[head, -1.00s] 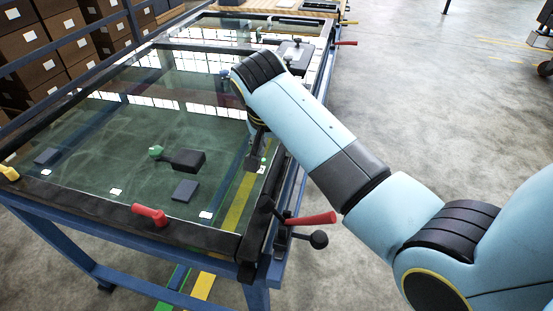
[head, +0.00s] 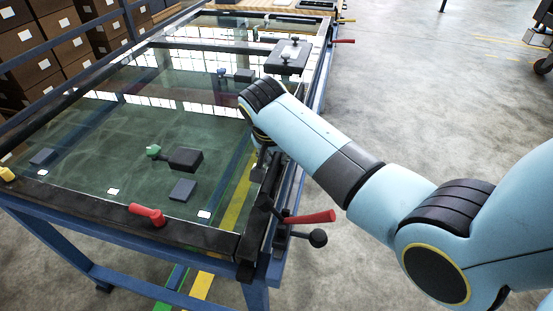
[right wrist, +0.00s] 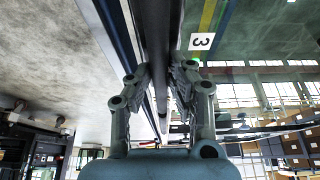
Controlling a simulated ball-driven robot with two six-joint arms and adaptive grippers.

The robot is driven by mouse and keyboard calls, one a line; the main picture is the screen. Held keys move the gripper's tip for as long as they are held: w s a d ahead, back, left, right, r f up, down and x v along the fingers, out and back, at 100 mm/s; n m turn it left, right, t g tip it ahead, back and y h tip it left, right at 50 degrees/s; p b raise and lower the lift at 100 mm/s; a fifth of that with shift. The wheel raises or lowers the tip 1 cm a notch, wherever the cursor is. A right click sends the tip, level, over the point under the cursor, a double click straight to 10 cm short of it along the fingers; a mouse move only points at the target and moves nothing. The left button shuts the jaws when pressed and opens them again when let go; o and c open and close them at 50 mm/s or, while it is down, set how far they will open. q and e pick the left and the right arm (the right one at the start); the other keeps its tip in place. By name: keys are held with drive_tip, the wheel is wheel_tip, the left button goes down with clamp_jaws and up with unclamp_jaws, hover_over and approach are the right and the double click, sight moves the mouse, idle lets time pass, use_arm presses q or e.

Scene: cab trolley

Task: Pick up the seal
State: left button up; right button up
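A long dark strip (right wrist: 156,25), which may be the seal, runs through the middle of the right wrist view. My right gripper (right wrist: 159,75) has one finger on each side of it. I cannot tell whether the pads touch the strip. In the head view my right gripper (head: 261,168) points down at the right edge of the glass-topped trolley (head: 190,228), partly hidden by my arm. No separate loose seal can be made out in the head view. My left gripper is not in view.
On the glass lie a dark block (head: 185,160) with a green knob and a flat dark pad (head: 183,190). A red-handled lever (head: 310,217) sticks out at the near right corner. A black suction-type fixture (head: 288,58) stands farther back.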

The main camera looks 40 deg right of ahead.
clamp_jaws()
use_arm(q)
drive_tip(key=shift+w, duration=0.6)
use_arm(e)
drive_tip(key=shift+r, duration=0.15)
drive_tip(key=shift+r, duration=0.3)
drive_tip(key=r, duration=0.3)
drive_tip(key=shift+s+d+r, duration=0.3)
drive_tip(key=shift+s+r, duration=0.1)
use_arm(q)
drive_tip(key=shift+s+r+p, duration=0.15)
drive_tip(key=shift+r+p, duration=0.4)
use_arm(e)
drive_tip(key=s+d+r, duration=0.5)
drive_tip(key=s+r, duration=0.1)
drive_tip(key=s, duration=0.3)
drive_tip(key=shift+d+r, duration=0.2)
drive_tip(key=shift+d, duration=0.1)
